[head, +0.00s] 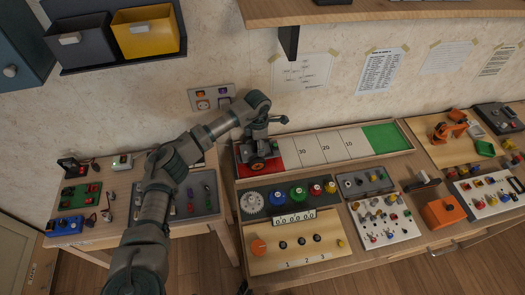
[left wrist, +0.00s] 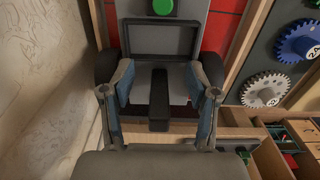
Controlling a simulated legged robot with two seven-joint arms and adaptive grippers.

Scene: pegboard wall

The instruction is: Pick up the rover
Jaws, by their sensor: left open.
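The rover (head: 258,163), with dark wheels and orange hubs, stands on the red end of the long track tray (head: 325,145). In the left wrist view the rover (left wrist: 162,38) shows a grey body, a dark frame, a green round button and black wheels at its sides. My left gripper (head: 263,130) is just above the rover, pointing down at it, and hides part of it. In the left wrist view its open fingers (left wrist: 160,92) stand on either side of the rover's grey rear part. I cannot tell whether they touch it. My right gripper is not in view.
In front stand a gear board (head: 290,194), a numbered knob panel (head: 300,245) and switch panels (head: 382,218). A yellow bin (head: 146,32) and a shelf (head: 380,12) hang above. The white middle of the track is clear.

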